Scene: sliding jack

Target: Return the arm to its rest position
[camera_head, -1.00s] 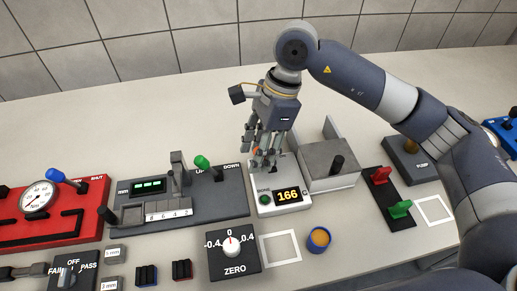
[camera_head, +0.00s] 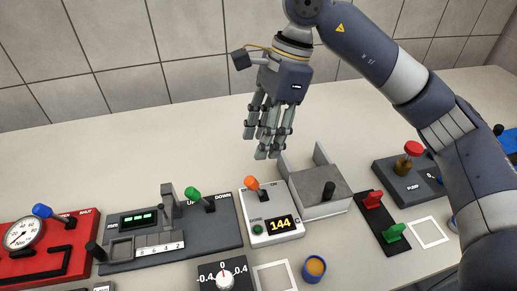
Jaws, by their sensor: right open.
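My right arm comes in from the right, and its gripper (camera_head: 262,150) hangs above the back of the table with its fingers pointing down. It is open and holds nothing. Below it stands a white box (camera_head: 270,228) with an orange-tipped lever (camera_head: 252,184), a green button and a display reading 144. The fingers are apart from the lever. My left gripper is not in view.
A grey block with a black knob (camera_head: 328,190) stands right of the white box. Red and green switches (camera_head: 372,200), a pump unit (camera_head: 410,175), a blue cup (camera_head: 314,268) and a green-lever panel (camera_head: 180,240) surround it. The table's back is clear.

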